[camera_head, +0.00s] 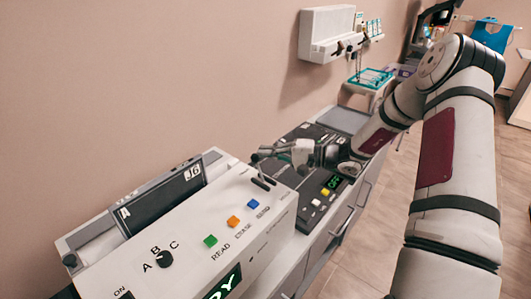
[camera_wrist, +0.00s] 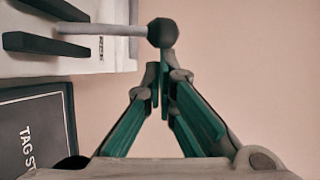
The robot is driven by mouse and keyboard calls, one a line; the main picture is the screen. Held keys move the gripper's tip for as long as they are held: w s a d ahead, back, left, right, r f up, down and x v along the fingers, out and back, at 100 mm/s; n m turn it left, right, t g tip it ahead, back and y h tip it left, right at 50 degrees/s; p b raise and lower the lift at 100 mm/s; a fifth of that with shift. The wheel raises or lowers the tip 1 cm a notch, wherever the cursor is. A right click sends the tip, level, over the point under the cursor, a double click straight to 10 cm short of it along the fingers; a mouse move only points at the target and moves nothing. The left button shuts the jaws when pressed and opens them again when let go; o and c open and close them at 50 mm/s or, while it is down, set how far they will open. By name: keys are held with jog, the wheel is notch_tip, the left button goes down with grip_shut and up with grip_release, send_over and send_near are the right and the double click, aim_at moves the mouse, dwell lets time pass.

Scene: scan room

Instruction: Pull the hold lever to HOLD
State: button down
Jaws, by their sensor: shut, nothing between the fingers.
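The hold lever has a grey shaft and a round black knob (camera_wrist: 163,32). In the wrist view the shaft (camera_wrist: 105,30) rises from a pale panel between two dark bars and points to the right. In the head view the lever's slot (camera_head: 262,184) is at the far right end of the pale console (camera_head: 190,255), and the knob (camera_head: 255,158) appears small above it. My gripper (camera_wrist: 160,78) is shut and empty, its fingertips just below the knob in the wrist view, seemingly apart from it. In the head view my gripper (camera_head: 274,152) is close to the knob; exact contact is unclear.
The console carries green (camera_head: 210,241), orange (camera_head: 233,221) and blue (camera_head: 253,204) buttons and an A-B-C dial (camera_head: 164,259). A dark device (camera_head: 312,140) lies behind, under my wrist. A white wall unit (camera_head: 326,33) hangs above.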

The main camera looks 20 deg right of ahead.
jog(key=s+n+y, duration=0.1)
jog(key=s+d+n+t+y, duration=0.1)
jog(key=y, duration=0.1)
jog(key=s+n+t+y+b, duration=0.1)
jog(key=shift+s+d+r+y, duration=0.1)
jog(key=shift+s+d+y, duration=0.05)
jog(key=shift+d+y, duration=0.25)
jog(key=v, duration=1.2)
dwell(0.4)
jog(key=s+a+r+n+g, duration=0.1)
jog(key=a+g, duration=0.2)
jog(key=s+a+r+n+g+h, duration=0.1)
jog(key=a+r+g, duration=0.1)
jog(key=a+g, duration=0.1)
jog(key=a+r+n+g, duration=0.1)
jog(key=a+r+g, duration=0.1)
jog(key=a+g, duration=0.1)
jog(key=shift+s+a+r+h, duration=0.1)
jog(key=shift+s+h, duration=0.3)
jog(key=s+a+r+t+h, duration=0.1)
jog(key=s+a+r+h, duration=0.2)
jog(key=s+r+h, duration=0.5)
jog(key=s+a+r+n+t+h, duration=0.1)
jog(key=s+a+r+h, duration=0.2)
jog(key=s+r+h, duration=0.5)
jog(key=s+h, duration=0.1)
jog(key=s, duration=0.4)
jog(key=shift+a+r+t, duration=0.2)
jog(key=shift+r+t, duration=0.1)
jog(key=shift+r, duration=0.1)
